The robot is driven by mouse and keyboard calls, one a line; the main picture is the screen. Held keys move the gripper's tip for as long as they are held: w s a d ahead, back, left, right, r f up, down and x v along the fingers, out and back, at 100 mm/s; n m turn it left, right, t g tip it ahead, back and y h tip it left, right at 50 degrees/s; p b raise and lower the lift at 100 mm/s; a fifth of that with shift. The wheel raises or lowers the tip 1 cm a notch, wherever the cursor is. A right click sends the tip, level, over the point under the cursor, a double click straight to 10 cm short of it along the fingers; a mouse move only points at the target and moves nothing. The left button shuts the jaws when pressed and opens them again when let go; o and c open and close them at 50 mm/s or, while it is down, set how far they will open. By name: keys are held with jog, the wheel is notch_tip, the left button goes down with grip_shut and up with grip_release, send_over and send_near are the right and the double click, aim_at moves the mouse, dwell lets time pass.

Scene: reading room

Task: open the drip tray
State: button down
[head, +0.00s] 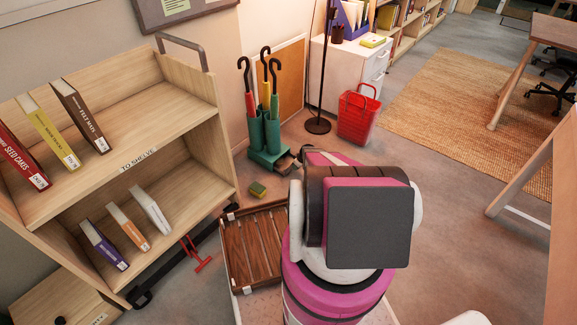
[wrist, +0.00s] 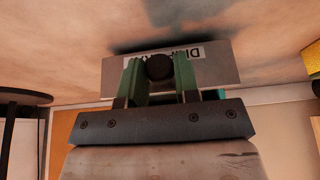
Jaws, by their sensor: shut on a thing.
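The green umbrella stand (head: 262,137) holds several hook-handled umbrellas and stands by the wall in the head view. The drip tray (head: 287,164) at its base appears to stick out partly toward my arm. In the wrist view, the drip tray's grey front (wrist: 222,68) shows an upside-down label and a round black knob (wrist: 158,67). My gripper (wrist: 159,72) has its two green fingers on either side of the knob and is shut on it. In the head view my arm hides the gripper's fingers and the knob.
A book cart (head: 140,115) stands at left, with a slatted wooden tray (head: 252,245) in front of me. A red basket (head: 358,115) and a lamp base (head: 318,126) stand behind my arm.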

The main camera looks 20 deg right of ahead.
jog(key=s+d, duration=0.2)
jog(key=s, duration=0.1)
jog(key=s+d, duration=0.2)
jog(key=s, duration=0.1)
jog(key=s+d, duration=0.2)
jog(key=s, duration=0.1)
jog(key=c, duration=0.9)
grip_release()
jog(key=shift+r, duration=0.15)
jog(key=v, duration=1)
jog(key=shift+s+d+r, duration=0.1)
jog(key=shift+s+r, duration=0.1)
jog(key=shift+r, duration=0.05)
